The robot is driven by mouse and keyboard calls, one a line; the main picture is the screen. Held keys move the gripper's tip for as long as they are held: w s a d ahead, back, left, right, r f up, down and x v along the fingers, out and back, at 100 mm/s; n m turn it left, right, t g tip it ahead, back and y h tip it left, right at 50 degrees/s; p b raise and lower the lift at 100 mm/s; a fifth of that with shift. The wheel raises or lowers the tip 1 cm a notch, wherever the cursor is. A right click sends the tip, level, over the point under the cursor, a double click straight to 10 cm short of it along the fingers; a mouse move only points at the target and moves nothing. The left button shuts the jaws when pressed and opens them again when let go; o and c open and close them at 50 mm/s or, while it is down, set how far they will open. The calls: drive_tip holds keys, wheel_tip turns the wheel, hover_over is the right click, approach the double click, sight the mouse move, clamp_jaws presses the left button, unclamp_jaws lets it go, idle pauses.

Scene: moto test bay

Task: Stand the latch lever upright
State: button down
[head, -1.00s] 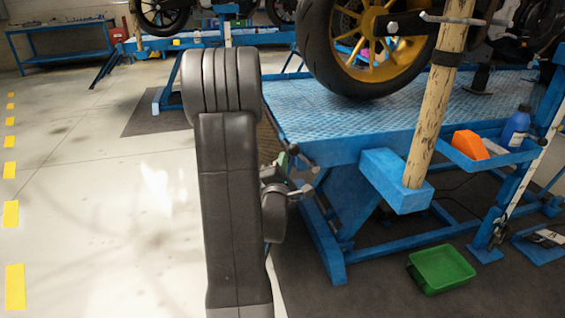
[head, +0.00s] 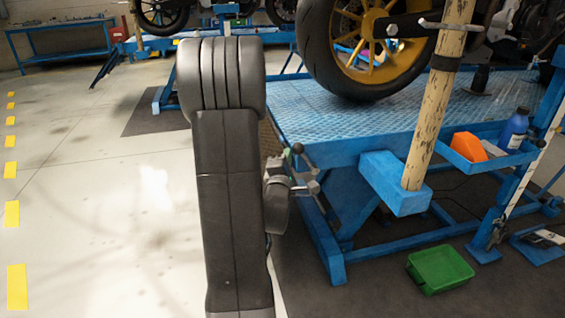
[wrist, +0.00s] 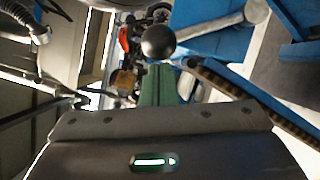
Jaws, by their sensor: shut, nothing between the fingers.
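The latch lever is a grey rod with a dark ball knob (wrist: 158,42). In the wrist view its rod (wrist: 210,27) runs from the knob to a round grey end at the upper right, by blue metal. In the head view the lever (head: 305,160) is small at the near left corner of the blue lift table, slanting with its knob up and to the left. My gripper (wrist: 160,70) has green fingers, shut and empty, with their tips just short of the knob. I cannot tell whether they touch. In the head view my gripper (head: 287,155) is mostly hidden behind my arm.
The blue lift table (head: 290,110) carries a motorcycle wheel (head: 350,85). A worn wooden post (head: 432,120) stands at its front. A blue side tray (head: 480,165) holds an orange piece (head: 468,146) and a blue bottle (head: 515,128). A green bin (head: 440,270) sits on the dark floor mat.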

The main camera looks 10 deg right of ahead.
sight(302, 145)
drive_tip(key=d+r+m+g+p, duration=0.1)
drive_tip(key=d+r+m, duration=0.1)
drive_tip(key=shift+r+m, duration=0.2)
drive_tip(key=shift+m, duration=0.1)
drive_tip(key=shift+d+r+m+g+p, duration=0.3)
drive_tip(key=shift+d+m+p, duration=0.15)
drive_tip(key=shift+d+m, duration=0.15)
drive_tip(key=shift+d+r+m+g+y, duration=0.2)
drive_tip(key=shift+d+m+g+y, duration=0.1)
drive_tip(key=shift+d+m, duration=0.25)
drive_tip(key=shift+w+d+r, duration=0.1)
drive_tip(key=shift+d+r, duration=0.1)
drive_tip(key=shift+d, duration=0.3)
